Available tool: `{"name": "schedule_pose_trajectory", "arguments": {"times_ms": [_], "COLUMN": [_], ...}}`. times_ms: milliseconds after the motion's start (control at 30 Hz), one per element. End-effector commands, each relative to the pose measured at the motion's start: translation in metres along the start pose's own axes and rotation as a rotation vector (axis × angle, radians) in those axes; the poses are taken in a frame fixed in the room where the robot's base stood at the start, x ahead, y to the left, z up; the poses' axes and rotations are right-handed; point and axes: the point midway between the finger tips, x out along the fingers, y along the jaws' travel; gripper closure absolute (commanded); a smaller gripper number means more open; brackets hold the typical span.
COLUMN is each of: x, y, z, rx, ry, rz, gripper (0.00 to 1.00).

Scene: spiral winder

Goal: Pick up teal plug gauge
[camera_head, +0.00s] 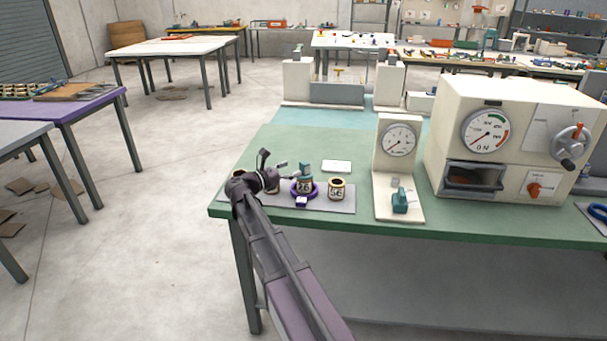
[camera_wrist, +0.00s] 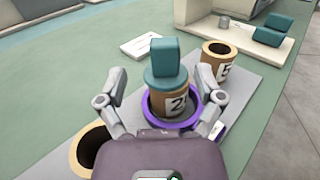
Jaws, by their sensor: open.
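The teal plug gauge (camera_head: 305,169) has a square handle on a round flange. It sits on top of a tan cylinder (camera_head: 305,187) marked 26, which stands inside a purple ring (camera_head: 301,197). In the wrist view the gauge (camera_wrist: 166,60) is upright, and its part below the flange is hidden. My gripper (camera_head: 274,163) is open and empty, just left of the gauge in the head view. In the wrist view my gripper's fingers (camera_wrist: 159,102) appear on either side of the cylinder, with no clear contact.
A second tan cylinder (camera_head: 337,190) stands to the right, and an open empty one (camera_wrist: 92,150) is near my gripper. All are on a grey mat (camera_head: 330,207). A white card (camera_head: 336,166) lies behind. A dial stand (camera_head: 383,180) with another teal piece (camera_head: 400,201) stands right.

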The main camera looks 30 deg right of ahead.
Motion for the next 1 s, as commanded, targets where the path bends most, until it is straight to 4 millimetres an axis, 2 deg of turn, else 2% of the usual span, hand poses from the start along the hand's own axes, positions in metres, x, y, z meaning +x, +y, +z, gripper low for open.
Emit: {"name": "schedule_pose_trajectory", "arguments": {"times_ms": [467,800,1000], "x": [0.006,0.041,0.054], "y": [-0.001,-0.004,-0.004], "z": [0.001,0.006,0.005], "rx": [0.0,0.0,0.0], "ry": [0.0,0.0,0.0], "rz": [-0.001,-0.002,-0.001], "gripper": [0.14,0.14,0.14]}}
